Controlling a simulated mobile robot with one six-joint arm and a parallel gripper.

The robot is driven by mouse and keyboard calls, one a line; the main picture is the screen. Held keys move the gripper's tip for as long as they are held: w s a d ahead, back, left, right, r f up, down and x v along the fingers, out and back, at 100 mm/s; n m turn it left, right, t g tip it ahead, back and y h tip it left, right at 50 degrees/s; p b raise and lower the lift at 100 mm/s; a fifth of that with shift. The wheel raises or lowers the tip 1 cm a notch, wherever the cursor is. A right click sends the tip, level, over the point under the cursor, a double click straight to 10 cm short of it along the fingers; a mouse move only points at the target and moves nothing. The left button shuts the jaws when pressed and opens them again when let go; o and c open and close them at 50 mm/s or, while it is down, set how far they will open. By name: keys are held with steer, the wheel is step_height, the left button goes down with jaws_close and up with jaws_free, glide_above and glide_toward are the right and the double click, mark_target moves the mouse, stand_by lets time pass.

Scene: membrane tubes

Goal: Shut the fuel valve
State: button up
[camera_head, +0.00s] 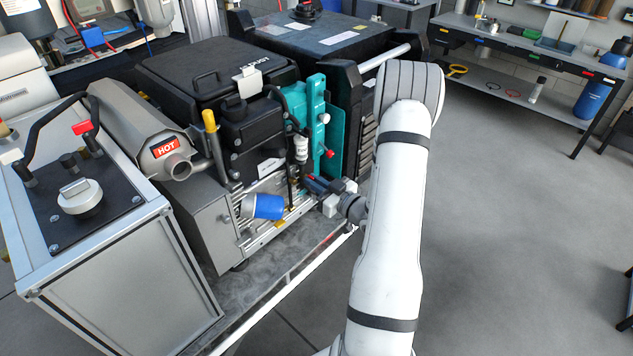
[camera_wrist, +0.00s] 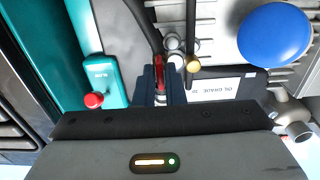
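The fuel valve shows as a small red lever (camera_wrist: 160,70) in the wrist view, beside pipe fittings and below a dark hose. In the wrist view, the two dark blue fingers of my gripper (camera_wrist: 161,88) stand close together on either side of the lever, which fills the narrow gap. My gripper appears shut on it. In the head view, my gripper (camera_head: 312,184) reaches left into the front of the generator (camera_head: 222,132), below the white filter. The lever is mostly hidden by the fingers there, and its exact angle is hard to tell.
A blue cylinder (camera_head: 263,206) sticks out left of my gripper; its round end (camera_wrist: 274,35) shows in the wrist view. A teal panel (camera_head: 317,125) with a red knob (camera_wrist: 93,100) is close by. A muffler (camera_head: 160,140) marked HOT is further left. The floor at right is clear.

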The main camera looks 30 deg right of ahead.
jaws_close()
steer(key=shift+d, duration=0.1)
steer(key=shift+m, duration=0.3)
steer(key=shift+d+f+m, duration=0.1)
steer(key=shift+d+m, duration=0.05)
steer(key=shift+m, duration=8.45)
steer(key=shift+o, duration=2.3)
jaws_free()
